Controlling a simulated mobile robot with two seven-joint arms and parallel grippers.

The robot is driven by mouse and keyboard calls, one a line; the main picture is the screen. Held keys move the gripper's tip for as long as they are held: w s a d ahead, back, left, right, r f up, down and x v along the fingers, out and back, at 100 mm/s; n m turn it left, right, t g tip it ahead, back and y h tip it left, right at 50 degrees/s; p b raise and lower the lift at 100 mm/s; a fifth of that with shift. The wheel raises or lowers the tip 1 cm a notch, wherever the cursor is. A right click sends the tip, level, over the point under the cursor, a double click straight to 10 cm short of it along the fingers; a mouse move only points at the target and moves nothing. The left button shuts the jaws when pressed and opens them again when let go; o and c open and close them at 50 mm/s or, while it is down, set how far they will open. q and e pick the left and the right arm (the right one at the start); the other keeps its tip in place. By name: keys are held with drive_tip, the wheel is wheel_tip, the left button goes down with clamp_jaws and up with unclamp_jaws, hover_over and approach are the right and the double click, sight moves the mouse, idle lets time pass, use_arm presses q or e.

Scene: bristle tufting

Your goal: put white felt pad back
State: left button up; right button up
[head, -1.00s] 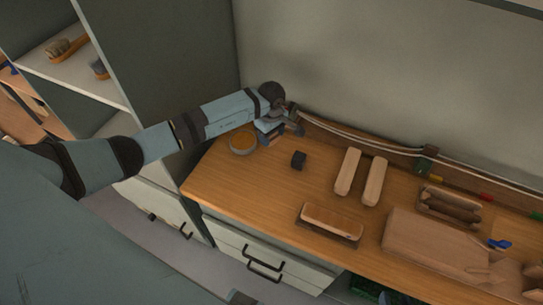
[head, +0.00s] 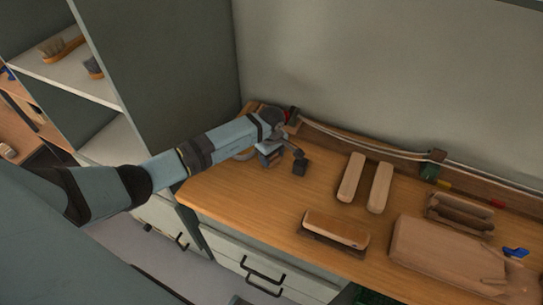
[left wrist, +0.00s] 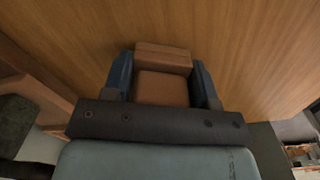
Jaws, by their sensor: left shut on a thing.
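My left gripper (head: 270,158) is low over the back left of the wooden bench in the head view. In the left wrist view its two blue fingers (left wrist: 162,84) are shut on a brown block-like thing (left wrist: 163,58), which shows between and just beyond the fingertips. In the head view the held thing is mostly hidden by the gripper. I cannot make out anything that is clearly a white felt pad. My right gripper is not in view.
Two pale wooden blocks (head: 351,178) lie right of the dark block. A wooden brush-like block (head: 336,230) is near the front edge, and a large board (head: 440,250) is at right. A cable rail runs along the wall. The bench's front left (head: 230,195) is clear.

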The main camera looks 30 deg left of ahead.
use_arm(q)
drive_tip(key=o, duration=0.9)
drive_tip(key=shift+f, duration=0.1)
drive_tip(key=shift+r+p, duration=0.25)
drive_tip(key=shift+p, duration=0.05)
drive_tip(key=shift+r, duration=0.35)
wheel_tip(320, 180, up, 10)
drive_tip(key=shift+r+b, duration=0.25)
drive_tip(key=shift+b, duration=0.1)
drive_tip(key=shift+r, duration=0.35)
